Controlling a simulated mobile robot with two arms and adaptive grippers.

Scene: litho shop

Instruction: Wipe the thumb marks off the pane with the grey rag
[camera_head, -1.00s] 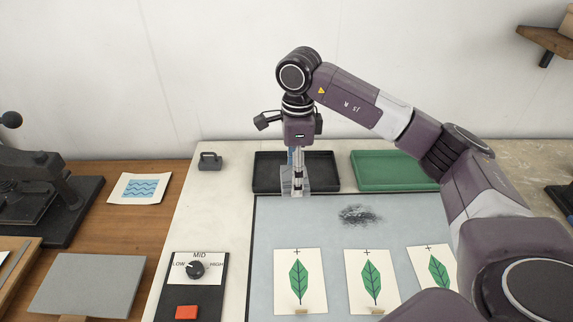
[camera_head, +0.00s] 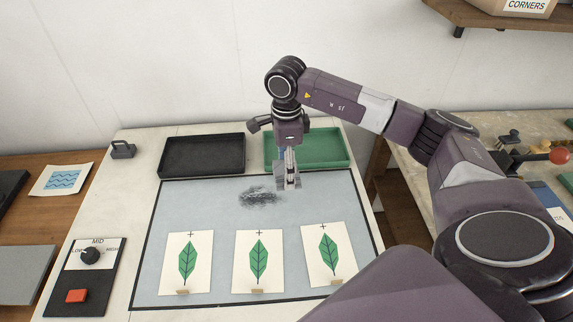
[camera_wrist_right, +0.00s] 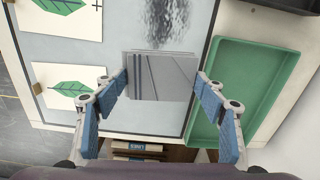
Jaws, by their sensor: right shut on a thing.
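The pane (camera_head: 205,213) is a pale grey-blue sheet with a dark border, lying flat on the bench. A dark, streaky smudge (camera_head: 262,198) marks its upper middle; it also shows at the top of the right wrist view (camera_wrist_right: 168,22). My right gripper (camera_head: 288,180) is shut on the grey rag (camera_wrist_right: 160,80), a flat square between the fingers. In the head view the rag (camera_head: 288,186) is just right of the smudge, near the pane's back edge. I cannot tell whether it touches the glass. My left gripper is out of view.
Several leaf prints (camera_head: 190,262) lie along the pane's front. A black tray (camera_head: 202,156) and a green tray (camera_head: 308,149) sit behind it. A second bench (camera_head: 480,150) stands right.

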